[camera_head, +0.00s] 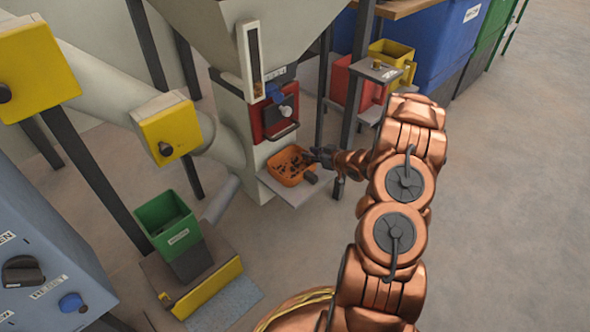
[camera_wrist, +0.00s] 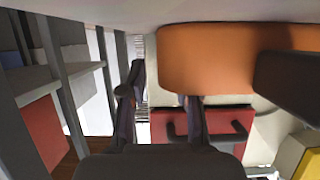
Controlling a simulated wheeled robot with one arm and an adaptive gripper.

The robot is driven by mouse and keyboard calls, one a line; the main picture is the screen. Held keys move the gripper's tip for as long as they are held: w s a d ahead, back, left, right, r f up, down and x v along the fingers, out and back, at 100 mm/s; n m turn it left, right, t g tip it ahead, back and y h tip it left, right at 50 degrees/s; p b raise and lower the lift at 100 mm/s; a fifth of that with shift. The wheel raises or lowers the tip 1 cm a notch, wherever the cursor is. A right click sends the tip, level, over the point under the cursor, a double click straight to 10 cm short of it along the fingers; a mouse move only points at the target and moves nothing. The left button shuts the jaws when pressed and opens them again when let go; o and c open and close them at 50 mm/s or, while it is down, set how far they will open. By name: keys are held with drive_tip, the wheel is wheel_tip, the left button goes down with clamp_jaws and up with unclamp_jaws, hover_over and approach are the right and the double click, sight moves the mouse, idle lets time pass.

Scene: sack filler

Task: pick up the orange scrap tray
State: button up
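The orange scrap tray (camera_head: 277,170) sits on a pale shelf below the filler's red panel, with dark scraps in it. A dark block (camera_head: 311,177) is at its right side. My gripper (camera_head: 322,155) is at the tray's back right edge. In the wrist view the tray (camera_wrist: 215,65) fills the upper right, with the dark block (camera_wrist: 290,80) in front of it. My gripper there (camera_wrist: 160,90) has its fingers apart. The left finger is clear of the tray's end; the right fingertip is hidden behind the tray wall. I cannot tell whether either finger touches it.
The shelf (camera_head: 288,192) juts out under the tray. The red panel (camera_head: 272,117) with a dark handle is just above. A grey post (camera_head: 356,90) and a red bin (camera_head: 345,82) stand behind my gripper. A green bin (camera_head: 166,219) stands front left. The floor at right is clear.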

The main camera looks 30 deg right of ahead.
clamp_jaws()
idle(0.4)
